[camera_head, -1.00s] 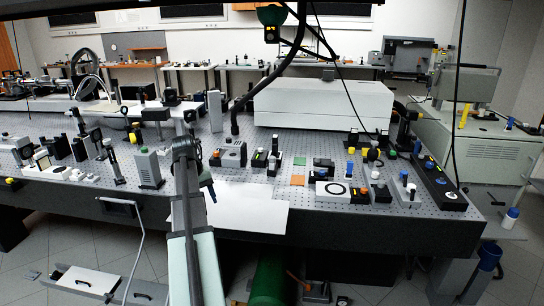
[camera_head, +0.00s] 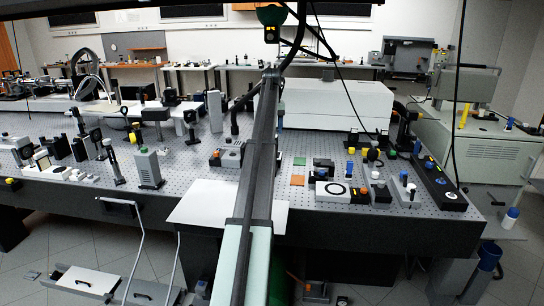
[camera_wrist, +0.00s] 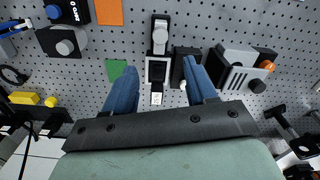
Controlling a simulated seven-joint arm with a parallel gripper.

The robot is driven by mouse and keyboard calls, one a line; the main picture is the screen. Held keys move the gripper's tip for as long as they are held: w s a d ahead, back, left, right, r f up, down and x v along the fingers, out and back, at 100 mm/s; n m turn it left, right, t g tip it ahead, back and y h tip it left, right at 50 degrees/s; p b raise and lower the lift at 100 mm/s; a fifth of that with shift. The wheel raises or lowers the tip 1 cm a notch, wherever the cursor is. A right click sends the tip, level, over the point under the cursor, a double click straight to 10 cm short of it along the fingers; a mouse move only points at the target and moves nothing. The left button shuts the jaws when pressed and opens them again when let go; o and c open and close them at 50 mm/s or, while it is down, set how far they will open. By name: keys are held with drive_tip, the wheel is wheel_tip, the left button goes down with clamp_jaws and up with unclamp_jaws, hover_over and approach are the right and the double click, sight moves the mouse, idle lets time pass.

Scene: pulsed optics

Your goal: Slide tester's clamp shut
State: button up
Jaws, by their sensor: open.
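In the wrist view, my gripper (camera_wrist: 159,68) is open and empty, its two blue fingers spread and pointing at the table. Between and beyond the fingertips is a slim black-and-grey device (camera_wrist: 158,45) with a pale square frame and a small white label, probably the tester with its clamp. A black block (camera_wrist: 181,66) stands beside it, close to the right finger. I cannot tell for sure which part is the clamp or how far it is open. In the head view, my arm covers most of this spot.
A grey-and-black box with an orange knob (camera_wrist: 245,70) stands right of the fingers in the wrist view. A green square (camera_wrist: 117,69), an orange square (camera_wrist: 108,12) and a box marked CURE (camera_wrist: 67,11) lie left. A white sheet (camera_head: 205,205) covers the table's front edge.

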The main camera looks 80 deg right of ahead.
wheel_tip(320, 180, down, 12)
drive_tip(key=shift+f, duration=0.25)
idle(0.3)
drive_tip(key=shift+c, duration=0.2)
clamp_jaws()
idle(0.3)
